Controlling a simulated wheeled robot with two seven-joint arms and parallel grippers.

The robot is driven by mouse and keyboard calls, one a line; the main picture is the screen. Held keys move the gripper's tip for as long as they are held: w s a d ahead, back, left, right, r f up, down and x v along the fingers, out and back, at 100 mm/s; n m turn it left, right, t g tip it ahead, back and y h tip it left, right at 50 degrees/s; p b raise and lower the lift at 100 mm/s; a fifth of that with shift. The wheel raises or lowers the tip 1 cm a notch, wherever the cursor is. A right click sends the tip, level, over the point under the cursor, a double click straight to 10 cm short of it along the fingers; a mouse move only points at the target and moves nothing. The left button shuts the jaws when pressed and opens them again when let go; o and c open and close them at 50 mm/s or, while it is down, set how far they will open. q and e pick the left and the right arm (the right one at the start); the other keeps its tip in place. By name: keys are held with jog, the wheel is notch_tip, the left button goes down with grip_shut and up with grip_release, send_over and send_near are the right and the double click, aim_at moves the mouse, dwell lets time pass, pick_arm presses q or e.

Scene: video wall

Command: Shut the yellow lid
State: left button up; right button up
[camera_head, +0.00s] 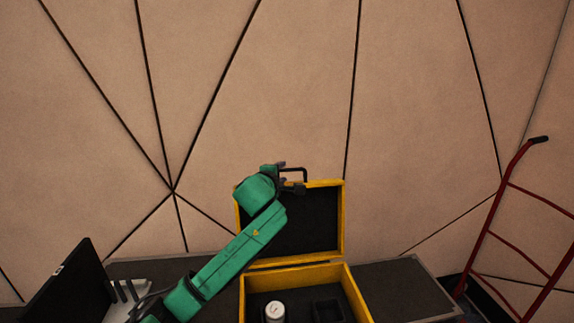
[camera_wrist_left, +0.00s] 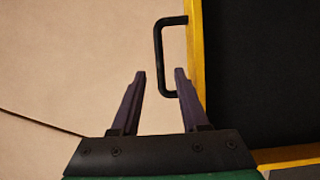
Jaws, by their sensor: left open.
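The yellow lid (camera_head: 340,222) stands raised, close to upright, at the back of the yellow case (camera_head: 300,264). Its inside is black. A dark handle (camera_head: 296,170) sits on the lid's top edge. My left gripper (camera_head: 298,180) is at that top edge beside the handle, and its arm crosses in front of the lid's left part. In the left wrist view my left gripper (camera_wrist_left: 160,72) is open. The dark handle (camera_wrist_left: 158,55) lies just beyond the fingertips, and the lid's yellow edge (camera_wrist_left: 197,70) is right of the fingers. I cannot tell whether a finger touches it. My right gripper is out of view.
The open case holds a white cylindrical item (camera_head: 274,311) and a dark square compartment (camera_head: 327,311). It stands on a dark table (camera_head: 405,285). A dark screen (camera_head: 70,285) stands at left. A red hand truck (camera_head: 490,230) stands at right. A panelled wall is behind.

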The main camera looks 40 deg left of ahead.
aim_at(284, 170)
pick_arm(q)
jog(key=p+x, duration=0.1)
jog(key=x, duration=0.5)
jog(key=shift+w+a, duration=0.1)
jog(key=shift+a, duration=0.05)
jog(key=shift+w+a+f, duration=0.2)
jog(key=shift+w+f, duration=0.05)
jog(key=shift+w, duration=0.2)
jog(key=c, duration=0.7)
grip_shut()
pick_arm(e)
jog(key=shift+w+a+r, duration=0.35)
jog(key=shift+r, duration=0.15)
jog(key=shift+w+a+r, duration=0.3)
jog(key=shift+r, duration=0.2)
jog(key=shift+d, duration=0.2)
